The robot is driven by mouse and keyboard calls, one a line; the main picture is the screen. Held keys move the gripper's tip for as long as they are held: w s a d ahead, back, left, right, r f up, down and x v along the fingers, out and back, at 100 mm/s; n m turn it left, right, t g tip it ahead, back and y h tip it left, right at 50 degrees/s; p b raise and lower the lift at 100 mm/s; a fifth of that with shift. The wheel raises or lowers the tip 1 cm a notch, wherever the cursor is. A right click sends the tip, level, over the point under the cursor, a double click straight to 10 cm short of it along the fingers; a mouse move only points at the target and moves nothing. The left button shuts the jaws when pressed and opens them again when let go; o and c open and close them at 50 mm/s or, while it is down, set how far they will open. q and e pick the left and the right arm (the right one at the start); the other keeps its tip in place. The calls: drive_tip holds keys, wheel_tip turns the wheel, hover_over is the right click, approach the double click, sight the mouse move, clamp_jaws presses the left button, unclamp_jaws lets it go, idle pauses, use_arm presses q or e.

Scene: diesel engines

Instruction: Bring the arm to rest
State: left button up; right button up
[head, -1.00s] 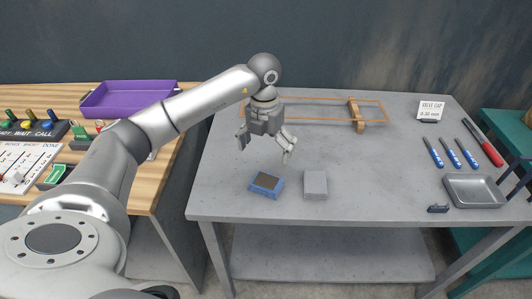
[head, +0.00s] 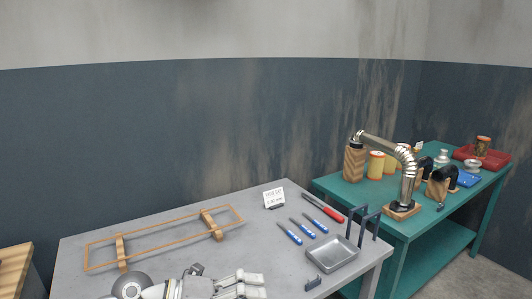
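My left gripper (head: 242,286) is at the bottom of the head view, over the front part of the grey table (head: 170,242). Its light fingers point right, and nothing shows held in them. The fingers lie close together in this view, partly at the picture's lower edge, so I cannot tell whether they are open. A round dark joint (head: 131,285) of my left arm shows to its left. My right gripper is not in view.
An orange wire frame on wooden blocks (head: 122,253) lies behind my gripper. To the right are blue-handled tools (head: 290,233), a red-handled tool (head: 325,209), a metal tray (head: 332,256) and dark upright posts (head: 353,221). A green table (head: 400,226) with engine parts stands beyond.

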use_arm(q)
wheel_tip(320, 180, up, 8)
drive_tip(key=d+n+t+h, duration=0.2)
drive_tip(key=n+t+h, duration=0.2)
drive_tip(key=n+t, duration=0.2)
drive_tip(key=w+a+r+n+t+y, duration=0.1)
drive_tip(key=w+a+n+t+y, duration=0.2)
drive_tip(key=a+n+t+y, duration=0.6)
drive_tip(key=s+a+f+n+g+y, duration=0.35)
drive_tip(key=a+f+n+y, duration=0.65)
drive_tip(key=f+n, duration=0.55)
drive_tip(key=s+f+n+g, duration=0.1)
drive_tip(key=s+f+g, duration=0.35)
drive_tip(key=s, duration=0.35)
drive_tip(key=s+f+n+g+h, duration=0.1)
drive_tip(key=s+f+g, duration=0.2)
drive_tip(key=s+f, duration=0.35)
drive_tip(key=s+f+n+g, duration=0.2)
drive_tip(key=s+f+g, duration=0.15)
drive_tip(key=s, duration=0.55)
wheel_tip(320, 180, down, 26)
drive_tip(key=s+f+g, duration=0.1)
drive_tip(key=s+a+f+g, duration=0.1)
drive_tip(key=s+a+f, duration=0.2)
drive_tip(key=s+f, duration=1.2)
drive_tip(key=shift+s+m, duration=0.45)
drive_tip(key=shift+s, duration=0.55)
